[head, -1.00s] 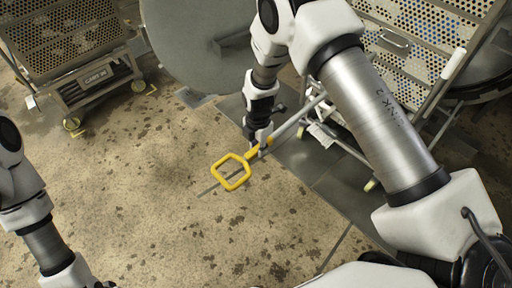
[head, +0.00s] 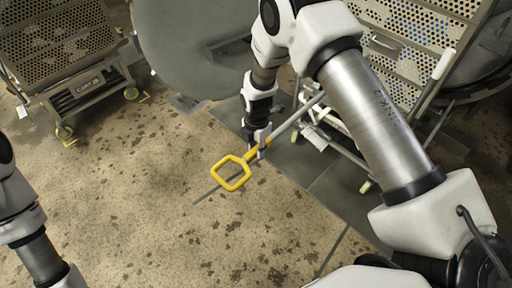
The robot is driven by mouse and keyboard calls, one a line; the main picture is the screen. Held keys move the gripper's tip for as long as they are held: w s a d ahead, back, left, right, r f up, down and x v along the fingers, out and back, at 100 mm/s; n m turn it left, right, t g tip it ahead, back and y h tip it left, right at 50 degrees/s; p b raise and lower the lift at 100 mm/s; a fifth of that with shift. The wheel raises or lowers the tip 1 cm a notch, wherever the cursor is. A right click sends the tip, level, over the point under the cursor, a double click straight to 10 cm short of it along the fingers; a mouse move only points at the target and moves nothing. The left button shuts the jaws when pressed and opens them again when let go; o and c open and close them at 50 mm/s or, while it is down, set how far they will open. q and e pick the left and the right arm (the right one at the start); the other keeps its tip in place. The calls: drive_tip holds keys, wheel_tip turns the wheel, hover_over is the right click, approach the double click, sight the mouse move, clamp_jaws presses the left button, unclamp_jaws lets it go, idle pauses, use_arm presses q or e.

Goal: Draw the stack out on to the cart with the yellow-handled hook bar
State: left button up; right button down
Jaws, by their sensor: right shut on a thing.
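My right gripper (head: 259,145) is shut on the hook bar just past its yellow ring handle (head: 231,173). The grey bar (head: 298,120) runs from the gripper up and right towards the right-hand perforated stack. Its far end is hidden behind my right arm, so I cannot tell if it touches the stack. The perforated metal stack (head: 405,68) stands at upper right, partly covered by my right arm.
Another perforated stack (head: 62,45) sits on a labelled cart (head: 88,93) with casters at upper left. A large round grey door (head: 190,45) stands open between the stacks. The stained concrete floor (head: 130,190) in the middle is clear.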

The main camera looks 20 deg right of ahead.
drive_tip(key=shift+w+d, duration=0.25)
drive_tip(key=shift+d, duration=0.25)
drive_tip(key=shift+w+d, duration=0.2)
drive_tip(key=shift+d, duration=0.25)
drive_tip(key=shift+w+d, duration=0.1)
drive_tip(key=shift+d, duration=0.25)
drive_tip(key=shift+w+d+b, duration=0.15)
drive_tip(key=shift+w+d, duration=0.05)
drive_tip(key=shift+d, duration=0.35)
drive_tip(key=shift+w+d+b, duration=0.15)
drive_tip(key=shift+w+d, duration=0.05)
drive_tip(key=shift+d, duration=0.3)
drive_tip(key=shift+r, duration=0.15)
drive_tip(key=shift+r+p, duration=1.4)
drive_tip(key=shift+r, duration=0.65)
drive_tip(key=shift+s, duration=0.1)
